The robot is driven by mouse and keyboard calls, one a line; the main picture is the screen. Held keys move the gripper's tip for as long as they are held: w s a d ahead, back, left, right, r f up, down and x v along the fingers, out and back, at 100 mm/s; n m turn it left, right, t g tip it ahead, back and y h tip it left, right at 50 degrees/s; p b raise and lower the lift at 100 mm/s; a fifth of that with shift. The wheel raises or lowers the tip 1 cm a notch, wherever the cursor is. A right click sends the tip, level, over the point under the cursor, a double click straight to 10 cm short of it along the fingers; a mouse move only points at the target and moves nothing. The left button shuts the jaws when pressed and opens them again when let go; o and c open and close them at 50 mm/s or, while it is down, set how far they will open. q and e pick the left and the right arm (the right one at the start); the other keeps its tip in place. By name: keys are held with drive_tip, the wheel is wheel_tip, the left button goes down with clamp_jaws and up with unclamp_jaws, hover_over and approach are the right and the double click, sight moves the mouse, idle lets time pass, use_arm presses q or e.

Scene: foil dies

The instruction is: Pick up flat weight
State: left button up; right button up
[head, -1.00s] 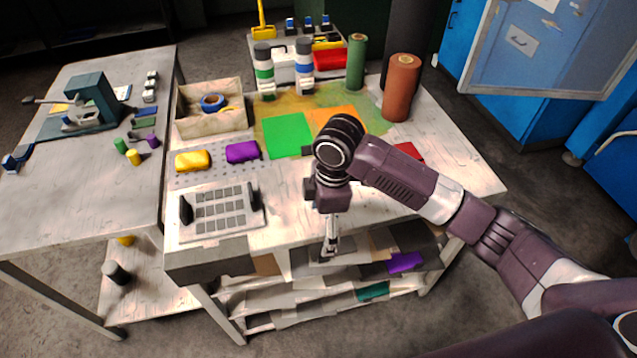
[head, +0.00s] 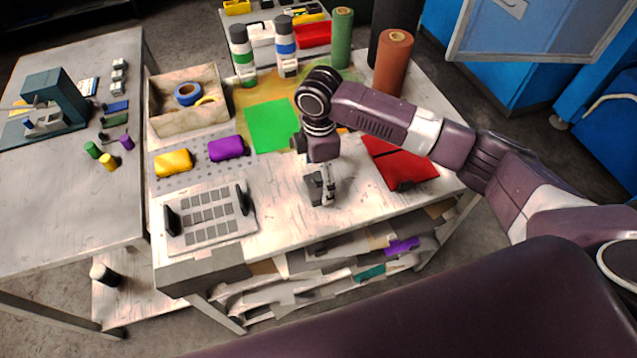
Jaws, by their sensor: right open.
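A flat pale plate (head: 207,218) with a grid of grey squares and two upright black handles lies on the left front of the bench; it looks like the flat weight, though I cannot be sure. My right gripper (head: 322,200) points down over the front middle of the bench, to the right of the plate and apart from it. It is open, and I see nothing between its fingers. My left gripper is not in view.
A yellow block (head: 173,162) and a purple block (head: 228,149) sit behind the plate. A green sheet (head: 270,125) and red sheets (head: 400,165) lie farther right. A wooden box (head: 187,100) and rolls stand behind. Bare bench lies between plate and gripper.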

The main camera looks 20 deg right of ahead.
sight(319, 185)
wheel_tip(319, 185, down, 3)
drive_tip(key=shift+w+r, duration=0.1)
drive_tip(key=shift+r, duration=0.1)
drive_tip(key=shift+f, duration=0.4)
drive_tip(key=shift+c, duration=0.3)
drive_tip(key=c, duration=2)
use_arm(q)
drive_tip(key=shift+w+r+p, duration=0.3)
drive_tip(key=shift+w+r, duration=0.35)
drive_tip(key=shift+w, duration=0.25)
use_arm(e)
drive_tip(key=shift+w+r, duration=0.15)
drive_tip(key=shift+w, duration=0.05)
drive_tip(key=shift+c, duration=0.6)
drive_tip(key=shift+r, duration=0.1)
